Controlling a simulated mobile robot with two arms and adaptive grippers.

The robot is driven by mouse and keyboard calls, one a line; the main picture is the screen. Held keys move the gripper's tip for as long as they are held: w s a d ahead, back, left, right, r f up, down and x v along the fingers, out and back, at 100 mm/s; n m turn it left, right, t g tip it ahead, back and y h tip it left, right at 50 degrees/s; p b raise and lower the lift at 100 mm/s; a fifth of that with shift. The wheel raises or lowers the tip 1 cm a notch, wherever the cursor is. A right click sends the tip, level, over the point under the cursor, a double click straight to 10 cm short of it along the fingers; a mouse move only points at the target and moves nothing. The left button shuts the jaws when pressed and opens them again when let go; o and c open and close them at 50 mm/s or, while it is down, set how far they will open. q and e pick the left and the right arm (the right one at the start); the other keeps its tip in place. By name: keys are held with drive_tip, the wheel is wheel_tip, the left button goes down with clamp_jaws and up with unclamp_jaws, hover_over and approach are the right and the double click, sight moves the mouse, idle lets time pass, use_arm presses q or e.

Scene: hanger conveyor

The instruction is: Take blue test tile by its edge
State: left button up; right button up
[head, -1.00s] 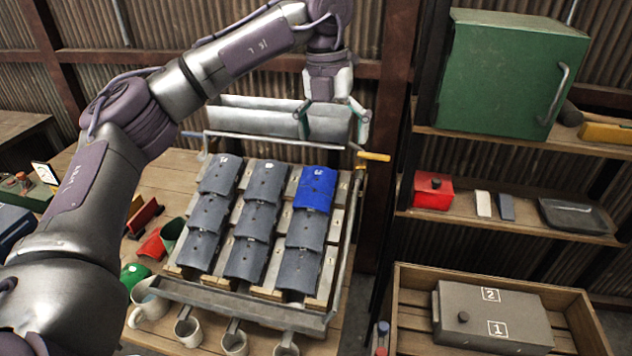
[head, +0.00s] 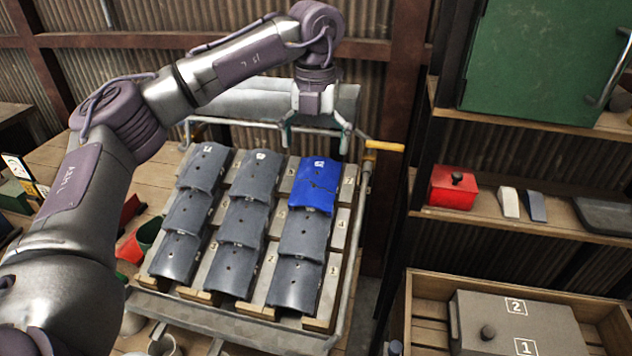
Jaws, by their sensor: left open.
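The blue test tile (head: 316,182) lies at the top of the right-hand column of grey tiles (head: 246,222) on a sloped wooden rack (head: 340,232). Its lower edge overlaps the grey tile below it. My left gripper (head: 315,146) points down just above the blue tile's upper edge. Its two fingers are spread wide, one toward each side of the tile, with nothing between them. I cannot tell whether a fingertip touches the tile. My right gripper is not in view.
A metal rail frame with a yellow handle (head: 384,146) surrounds the rack. A grey trough (head: 240,100) stands behind it. Shelves at right hold a green cabinet (head: 540,62) and a red box (head: 452,187). A wooden crate (head: 408,310) with a grey case is at lower right.

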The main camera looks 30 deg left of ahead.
sight(316, 178)
use_arm(q)
wheel_tip(316, 178, down, 4)
drive_tip(key=shift+f, duration=0.1)
drive_tip(key=shift+f+p, duration=0.25)
drive_tip(key=shift+p, duration=0.25)
drive_tip(key=f, duration=0.1)
drive_tip(key=f+p, duration=0.1)
drive_tip(key=f, duration=0.1)
drive_tip(key=shift+s+d+f, duration=0.25)
drive_tip(key=shift+s, duration=0.1)
drive_tip(key=shift+w+f, duration=0.1)
drive_tip(key=shift+f, duration=0.4)
drive_tip(key=c, duration=1)
drive_tip(key=shift+r, duration=0.15)
